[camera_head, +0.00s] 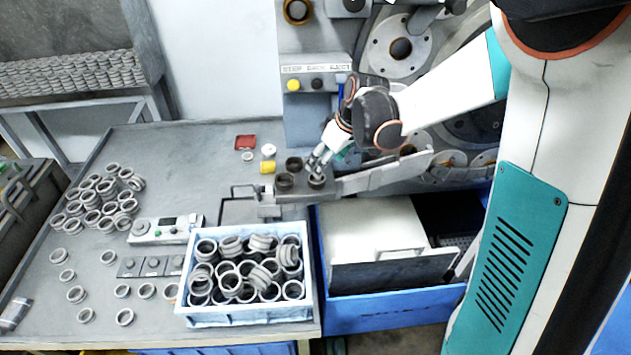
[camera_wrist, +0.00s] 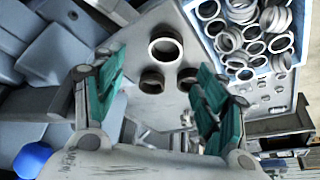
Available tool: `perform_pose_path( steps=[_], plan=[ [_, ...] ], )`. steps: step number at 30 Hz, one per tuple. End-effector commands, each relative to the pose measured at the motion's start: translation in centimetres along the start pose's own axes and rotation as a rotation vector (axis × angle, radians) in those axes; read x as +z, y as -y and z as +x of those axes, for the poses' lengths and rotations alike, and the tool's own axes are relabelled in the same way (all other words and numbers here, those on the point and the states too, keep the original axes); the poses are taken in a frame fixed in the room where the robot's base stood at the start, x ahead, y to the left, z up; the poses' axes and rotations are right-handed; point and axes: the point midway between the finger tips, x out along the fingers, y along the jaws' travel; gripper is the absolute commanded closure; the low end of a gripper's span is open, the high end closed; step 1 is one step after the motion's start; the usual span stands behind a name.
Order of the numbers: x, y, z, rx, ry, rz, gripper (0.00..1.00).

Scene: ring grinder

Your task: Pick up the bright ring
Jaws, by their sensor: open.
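The bright ring (camera_wrist: 165,34) shows in the wrist view as a pale ring on a grey plate (camera_wrist: 135,85), beyond two darker rings (camera_wrist: 152,82) (camera_wrist: 187,76). In the head view several rings stand on this plate below my gripper (camera_head: 316,166); I cannot tell which is the bright one. My gripper also shows in the wrist view (camera_wrist: 161,66), its two teal fingers spread wide apart with nothing between them. The fingers point at the ring group from above; their exact height over it is unclear.
A blue crate (camera_head: 250,315) full of grey rings stands on the table (camera_head: 150,335) in front of the plate. Loose rings, a control box (camera_head: 165,231) and a red tray (camera_head: 245,142) lie to its left and behind. The grinding machine (camera_head: 310,75) stands close behind my gripper.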

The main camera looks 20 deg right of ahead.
Motion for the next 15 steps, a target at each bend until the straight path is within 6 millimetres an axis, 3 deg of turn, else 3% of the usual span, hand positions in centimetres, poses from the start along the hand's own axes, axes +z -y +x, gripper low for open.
perform_pose_path(
  steps=[3, 11, 15],
  plan=[
    [0.0, 0.0, 1.5, 0.0, 0.0, 0.0, 0.34],
    [0.1, 0.2, 2.9, 0.0, 0.0, 0.0, 0.34],
    [0.3, 0.6, 4.7, 0.0, -0.001, 0.0, 0.34]
  ],
)
